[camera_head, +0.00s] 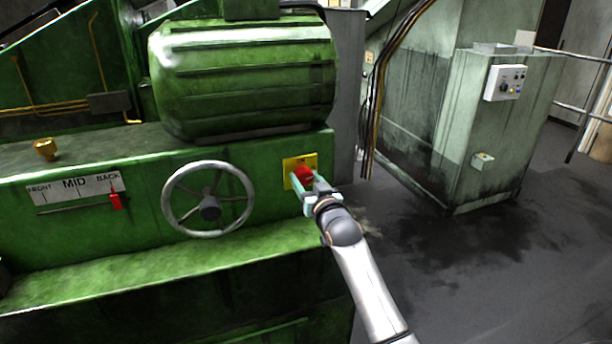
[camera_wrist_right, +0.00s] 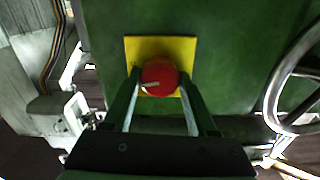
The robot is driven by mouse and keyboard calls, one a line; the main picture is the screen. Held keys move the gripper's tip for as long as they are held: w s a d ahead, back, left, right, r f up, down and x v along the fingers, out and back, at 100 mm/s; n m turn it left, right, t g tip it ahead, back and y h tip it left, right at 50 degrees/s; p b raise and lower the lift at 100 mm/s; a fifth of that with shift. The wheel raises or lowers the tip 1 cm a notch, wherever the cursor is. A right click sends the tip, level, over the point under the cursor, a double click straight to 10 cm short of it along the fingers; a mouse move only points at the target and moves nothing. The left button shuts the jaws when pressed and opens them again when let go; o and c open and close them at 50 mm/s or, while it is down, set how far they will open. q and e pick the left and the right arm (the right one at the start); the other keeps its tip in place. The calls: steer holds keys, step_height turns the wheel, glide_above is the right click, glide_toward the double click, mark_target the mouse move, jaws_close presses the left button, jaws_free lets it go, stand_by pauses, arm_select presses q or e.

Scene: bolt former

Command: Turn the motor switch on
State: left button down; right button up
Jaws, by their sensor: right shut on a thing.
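The motor switch is a red rotary knob (camera_head: 304,174) on a yellow plate (camera_head: 291,166) on the right end of the green machine's front. In the right wrist view the round red knob (camera_wrist_right: 160,77) shows a pale mark on its face, pointing to the left and slightly down, with the yellow plate (camera_wrist_right: 133,47) behind it. My right gripper (camera_head: 303,180) is at the knob. Its two fingers lie on either side of the knob in the right wrist view (camera_wrist_right: 160,88), shut on it. My left gripper is not in view.
A metal handwheel (camera_head: 208,199) sticks out left of the switch. A FRONT-MID-BACK scale (camera_head: 78,189) with a red pointer (camera_head: 116,201) is further left. A grey-green cabinet (camera_head: 485,130) with a control box (camera_head: 505,82) stands at right. Dark floor lies open between them.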

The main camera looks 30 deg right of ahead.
steer(key=shift+r+n+p, duration=0.2)
steer(key=shift+n+p, duration=0.45)
steer(key=shift+n, duration=0.25)
steer(key=shift+n+p, duration=0.3)
steer(key=shift+n, duration=0.2)
steer(key=n+p, duration=0.1)
steer(key=n, duration=0.2)
steer(key=shift+n+p, duration=0.3)
steer(key=shift+p, duration=0.05)
steer(key=n+p, duration=0.1)
steer(key=n, duration=0.1)
steer(key=shift+f+n, duration=0.1)
steer(key=shift+n, duration=0.3)
steer(key=n, duration=0.3)
steer(key=shift+p, duration=0.3)
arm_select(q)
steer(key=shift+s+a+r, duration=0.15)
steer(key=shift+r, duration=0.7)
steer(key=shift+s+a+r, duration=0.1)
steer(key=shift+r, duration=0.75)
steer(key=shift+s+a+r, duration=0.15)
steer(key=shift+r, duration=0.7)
arm_select(e)
steer(key=shift+f+n, duration=0.1)
steer(key=shift+n, duration=1.9)
